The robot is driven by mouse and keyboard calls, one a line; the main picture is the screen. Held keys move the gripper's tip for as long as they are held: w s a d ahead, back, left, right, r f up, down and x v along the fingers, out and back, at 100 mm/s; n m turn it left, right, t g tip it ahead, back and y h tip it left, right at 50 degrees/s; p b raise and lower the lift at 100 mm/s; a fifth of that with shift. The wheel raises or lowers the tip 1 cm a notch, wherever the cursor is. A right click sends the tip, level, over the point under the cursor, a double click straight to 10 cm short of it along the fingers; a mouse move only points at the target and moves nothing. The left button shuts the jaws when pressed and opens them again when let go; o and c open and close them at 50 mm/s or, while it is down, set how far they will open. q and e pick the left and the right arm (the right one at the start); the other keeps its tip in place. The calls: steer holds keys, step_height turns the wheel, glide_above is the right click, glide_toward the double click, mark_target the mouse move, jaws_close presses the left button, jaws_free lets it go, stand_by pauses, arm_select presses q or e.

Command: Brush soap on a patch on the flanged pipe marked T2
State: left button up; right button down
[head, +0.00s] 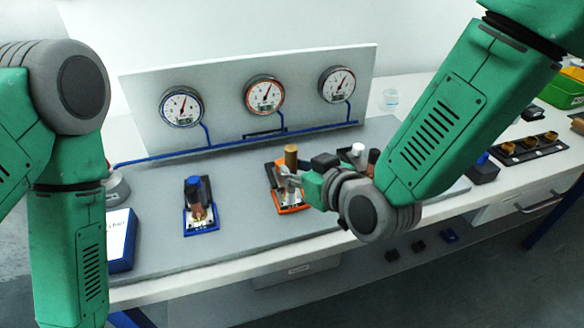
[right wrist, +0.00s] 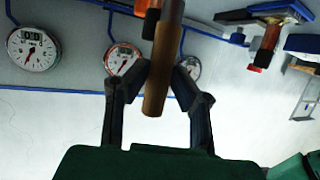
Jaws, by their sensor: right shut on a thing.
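My right gripper (head: 287,181) is shut on a brown, round wooden handle (head: 291,155), which I take for the brush. In the right wrist view, the two dark fingers (right wrist: 160,85) close on either side of this handle (right wrist: 163,60). The handle stands roughly upright over the middle pipe stand, which has an orange-edged base (head: 293,209). The gripper hides most of this stand's pipe, and brush contact cannot be told. A copper pipe piece (head: 197,210) with a blue cap stands on a blue-edged base at left. No T2 mark is readable. My left gripper is out of view.
A backboard (head: 225,105) with three gauges and blue tubing stands behind the grey bench mat (head: 150,235). A white-capped fitting (head: 358,149) is partly behind my right arm. A dark tray (head: 530,149) with brass parts is at right.

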steer(key=shift+w+d, duration=0.1)
steer(key=shift+d, duration=0.2)
steer(key=shift+w+d, duration=0.15)
steer(key=shift+d, duration=0.25)
steer(key=shift+a, duration=0.1)
steer(key=shift+s+a, duration=0.2)
steer(key=shift+a, duration=0.35)
steer(key=shift+a, duration=0.1)
